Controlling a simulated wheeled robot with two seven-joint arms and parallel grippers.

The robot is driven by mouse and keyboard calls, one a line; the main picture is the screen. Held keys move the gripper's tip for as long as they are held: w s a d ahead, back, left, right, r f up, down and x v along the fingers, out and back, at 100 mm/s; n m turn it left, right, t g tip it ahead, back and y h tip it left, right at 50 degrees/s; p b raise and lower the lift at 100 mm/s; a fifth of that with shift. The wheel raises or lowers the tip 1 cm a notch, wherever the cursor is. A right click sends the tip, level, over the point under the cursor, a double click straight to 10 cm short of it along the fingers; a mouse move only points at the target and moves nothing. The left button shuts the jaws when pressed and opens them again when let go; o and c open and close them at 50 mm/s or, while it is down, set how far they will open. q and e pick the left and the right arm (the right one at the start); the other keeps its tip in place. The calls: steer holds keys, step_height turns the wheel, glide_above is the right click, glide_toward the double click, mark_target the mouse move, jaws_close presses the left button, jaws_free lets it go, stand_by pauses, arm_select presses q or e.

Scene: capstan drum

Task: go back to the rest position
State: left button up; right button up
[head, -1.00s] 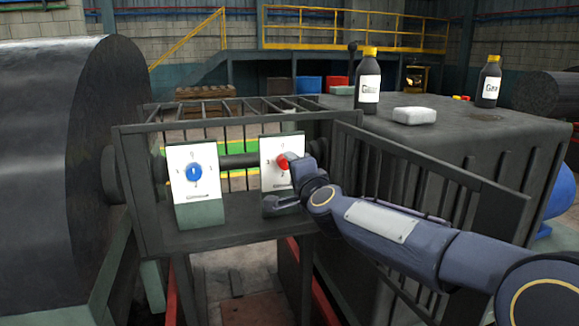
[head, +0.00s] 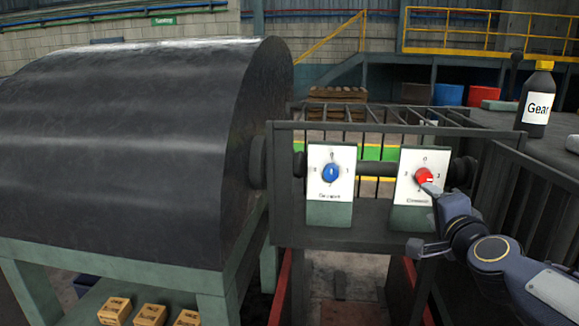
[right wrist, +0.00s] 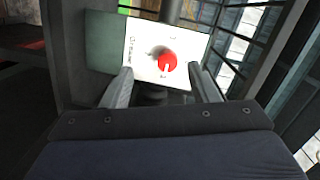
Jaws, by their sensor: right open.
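The red knob (head: 424,176) is on a white-faced panel (head: 411,193) on the right of the dark metal frame. It has a white mark on its lower right side in the head view. My right gripper (head: 423,218) is open beside the panel, its upper finger just below the knob and overlapping it in the picture. In the right wrist view, the red knob (right wrist: 167,62) shows beyond and between the two apart fingertips (right wrist: 160,78). The fingers seem clear of the knob, but contact is hard to judge. My left gripper is not in view.
A blue knob (head: 331,172) is on a second panel to the left. A large dark drum (head: 130,140) fills the left side. Barred railings (head: 530,200) stand close to my right arm. A bottle (head: 538,103) stands on the box at the right. Small boxes (head: 150,315) lie low at left.

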steer(key=s+a+f+n+g+y, duration=0.2)
steer(key=s+a+f+n+g, duration=0.25)
steer(key=s+f, duration=0.35)
steer(key=s+a+f+n+g+y, duration=0.25)
steer(key=s+a+f+n, duration=0.35)
steer(key=s, duration=0.5)
steer(key=s+a+f+n+g+y, duration=0.15)
steer(key=s+f+n+g, duration=0.25)
steer(key=s+f, duration=0.45)
step_height(320, 180, up, 13)
steer(key=p, duration=1.2)
steer(key=shift+a+p, duration=0.4)
steer(key=shift+a, duration=0.05)
steer(key=shift+s, duration=0.1)
